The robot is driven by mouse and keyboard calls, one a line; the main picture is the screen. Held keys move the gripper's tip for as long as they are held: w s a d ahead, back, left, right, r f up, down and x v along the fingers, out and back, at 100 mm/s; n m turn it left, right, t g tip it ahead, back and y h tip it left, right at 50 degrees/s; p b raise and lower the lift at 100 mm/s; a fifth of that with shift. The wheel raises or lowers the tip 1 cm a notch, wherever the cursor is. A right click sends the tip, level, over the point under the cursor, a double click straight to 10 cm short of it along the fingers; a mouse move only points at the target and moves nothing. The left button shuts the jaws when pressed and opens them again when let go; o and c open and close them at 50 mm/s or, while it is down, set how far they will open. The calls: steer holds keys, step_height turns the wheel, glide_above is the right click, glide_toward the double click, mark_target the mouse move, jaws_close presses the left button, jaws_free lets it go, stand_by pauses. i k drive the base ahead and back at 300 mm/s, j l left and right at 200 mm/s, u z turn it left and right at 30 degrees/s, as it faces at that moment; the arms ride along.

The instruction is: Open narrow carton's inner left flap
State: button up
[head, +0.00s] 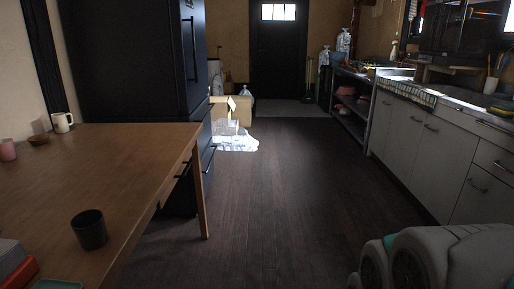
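A small tan box, which looks like a carton (240,115), stands on the floor far ahead, just past the black fridge. A pale flap-like piece sticks up at its top. The fridge hides part of its left side. At this distance I cannot tell which flap is the inner left one or how far any flap is open. My gripper is not in view; only pale rounded links of my own arm show at the lower right.
A wooden table (120,165) with a dark cup (90,229) fills the left, before the black fridge (135,60). White cabinets (410,135) line the right. A bright, crumpled-looking patch (236,143) lies before the carton. The dark floor (290,190) between is clear.

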mark_target(220, 110)
steer(key=i, duration=4.2)
steer(key=i+j+z, duration=0.1)
steer(key=i+z, duration=0.15)
steer(key=i, duration=1.85)
steer(key=i+l+u, duration=0.1)
steer(key=i, duration=0.5)
steer(key=i+l+u, duration=0.1)
steer(key=i, duration=0.5)
steer(key=i+l, duration=0.2)
steer(key=i, duration=0.4)
steer(key=i+u, duration=0.3)
steer(key=u, duration=0.15)
steer(key=i+l+u, duration=0.2)
steer(key=u, duration=0.3)
steer(key=i+l+u, duration=0.3)
steer(key=u, duration=0.15)
steer(key=i+l+u, duration=0.45)
steer(key=l+u, duration=0.3)
steer(key=u, duration=0.2)
steer(key=i+l+u, duration=0.2)
steer(key=l+u, duration=0.2)
steer(key=i+l+u, duration=0.1)
steer(key=l+u, duration=0.3)
steer(key=l, duration=0.2)
steer(key=l+u, duration=0.4)
steer(key=i+u, duration=0.6)
steer(key=u, duration=0.15)
